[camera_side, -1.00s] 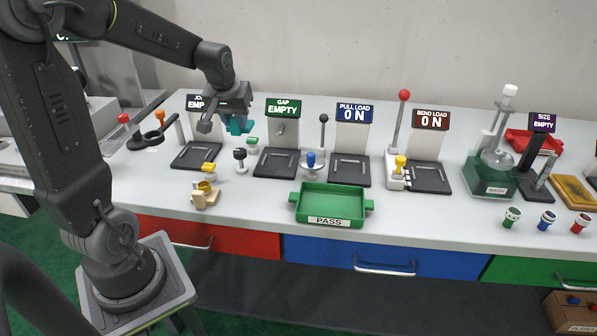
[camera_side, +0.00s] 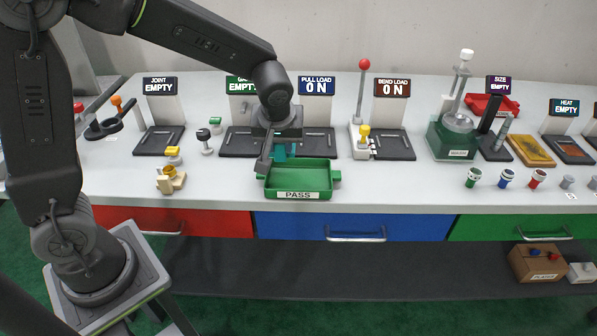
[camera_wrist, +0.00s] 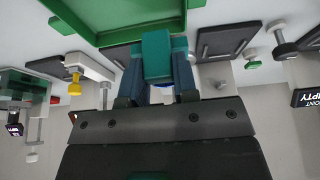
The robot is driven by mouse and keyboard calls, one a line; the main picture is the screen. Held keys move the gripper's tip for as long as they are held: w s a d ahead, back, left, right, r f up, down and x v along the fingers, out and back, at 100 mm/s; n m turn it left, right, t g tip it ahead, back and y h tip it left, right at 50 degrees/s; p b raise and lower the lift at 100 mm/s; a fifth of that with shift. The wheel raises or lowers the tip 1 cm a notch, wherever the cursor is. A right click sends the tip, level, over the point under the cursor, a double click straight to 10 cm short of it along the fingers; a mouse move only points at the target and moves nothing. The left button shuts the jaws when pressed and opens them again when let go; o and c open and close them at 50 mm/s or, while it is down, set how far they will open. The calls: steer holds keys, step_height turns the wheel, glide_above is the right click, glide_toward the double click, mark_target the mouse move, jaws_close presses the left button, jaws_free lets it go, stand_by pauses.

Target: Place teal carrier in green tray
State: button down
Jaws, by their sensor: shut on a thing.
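The teal carrier (camera_side: 281,151) is held in my gripper (camera_side: 272,158), and it also shows between the fingers in the wrist view (camera_wrist: 158,56). My gripper is shut on it. The green tray (camera_side: 299,193), labelled PASS, stands near the front of the bench. In the side view my gripper and the carrier overlap the tray's back left part; whether the carrier touches the tray I cannot tell. In the wrist view the green tray (camera_wrist: 110,38) lies just beyond the carrier. My gripper hides part of the tray and the stations behind it.
Behind the tray stand the pull load station (camera_side: 316,110) and the bend load station (camera_side: 391,112) with its red-knobbed lever (camera_side: 364,64). A tan and yellow part (camera_side: 170,180) lies to the left. A green wash pot (camera_side: 455,138) is at right.

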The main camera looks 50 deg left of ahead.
steer(key=d+f, duration=0.1)
steer(key=w+d, duration=0.1)
steer(key=d+f, duration=0.1)
steer(key=d, duration=0.1)
steer(key=shift+w+f, duration=0.25)
steer(key=shift+f, duration=2.05)
steer(key=shift+f, duration=0.1)
steer(key=c, duration=0.9)
jaws_free()
